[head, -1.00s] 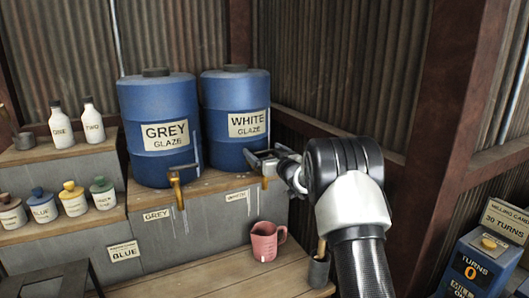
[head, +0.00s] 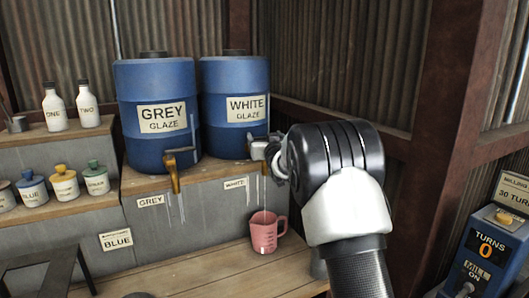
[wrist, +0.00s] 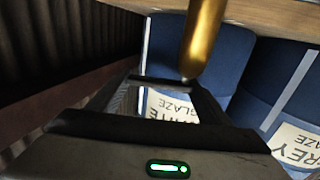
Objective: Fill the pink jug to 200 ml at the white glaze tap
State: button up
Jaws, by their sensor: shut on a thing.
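The pink jug (head: 263,234) stands upright on the lower wooden bench, below the white glaze tap, with its handle to the right. Dark marks show on its side, but I cannot read its level. The blue white glaze drum (head: 234,85) stands on the shelf above. My gripper (head: 262,150) is at this drum's tap and shut on its handle, which the gripper mostly hides. In the wrist view a brass spout (wrist: 203,40) shows just beyond my gripper (wrist: 180,92). A thin pale line runs from below the tap to the jug and looks like a stream.
The grey glaze drum (head: 155,95) and its brass tap (head: 174,175) stand to the left. Bottles and small jars (head: 64,185) fill the stepped shelves at far left. A blue counter box (head: 487,250) is at right.

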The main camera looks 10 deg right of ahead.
jog(key=shift+s+r+m+h+b, duration=0.15)
jog(key=shift+m+h+b, duration=0.25)
jog(key=shift+h+b, duration=0.4)
jog(key=o, duration=1.5)
jog(key=s, duration=1.7)
jog(key=shift+s+a+p, duration=0.2)
jog(key=shift+s+p, duration=0.05)
jog(key=shift+p, duration=0.15)
